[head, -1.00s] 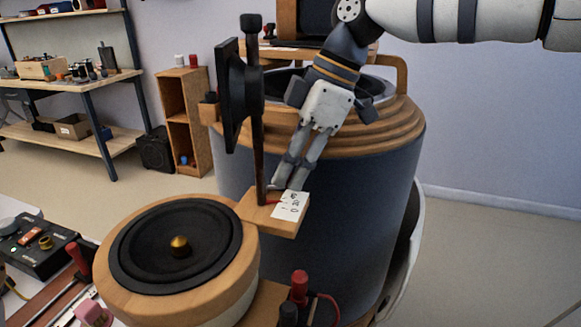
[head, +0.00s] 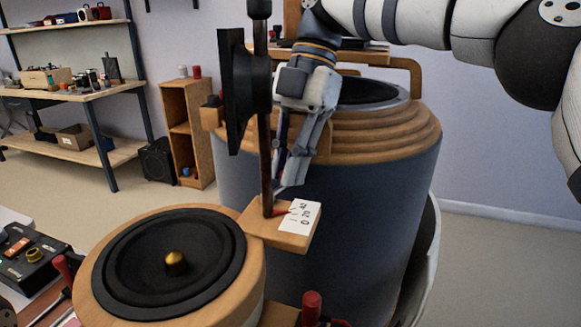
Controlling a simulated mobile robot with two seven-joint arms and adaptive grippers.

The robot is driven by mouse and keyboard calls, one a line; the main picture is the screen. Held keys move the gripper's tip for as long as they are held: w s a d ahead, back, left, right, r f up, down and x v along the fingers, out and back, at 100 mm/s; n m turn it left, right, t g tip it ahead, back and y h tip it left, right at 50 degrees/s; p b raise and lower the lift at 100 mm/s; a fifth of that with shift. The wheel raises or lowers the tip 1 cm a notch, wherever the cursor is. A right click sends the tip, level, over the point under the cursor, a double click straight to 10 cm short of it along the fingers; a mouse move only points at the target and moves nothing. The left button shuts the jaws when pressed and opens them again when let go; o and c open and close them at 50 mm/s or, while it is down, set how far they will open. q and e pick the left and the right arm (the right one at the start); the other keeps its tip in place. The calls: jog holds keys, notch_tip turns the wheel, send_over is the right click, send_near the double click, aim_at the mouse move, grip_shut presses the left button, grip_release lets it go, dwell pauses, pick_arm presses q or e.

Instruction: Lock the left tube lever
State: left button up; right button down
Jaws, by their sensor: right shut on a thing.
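A dark upright rod (head: 265,150) with a black knob on top (head: 259,8) stands on a wooden block. It looks like a lever, but I cannot tell if it is the left tube lever. A black plate (head: 231,90) is beside its upper part. My right gripper (head: 281,180) points down just right of the rod, its fingers close together. It appears shut on the rod, though the contact is partly hidden. My left gripper is not in view.
The wooden block carries a white scale card (head: 299,217) with a red pointer. In front lies a round speaker (head: 130,245) with a gold centre. Behind stands a large blue drum (head: 330,220) with wooden rings. Red-topped handles (head: 311,304) rise at the front.

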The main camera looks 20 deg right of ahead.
jog(key=shift+w+a+n, duration=0.1)
jog(key=shift+n, duration=0.3)
jog(key=c, duration=1.6)
grip_release()
jog(key=shift+o, duration=0.2)
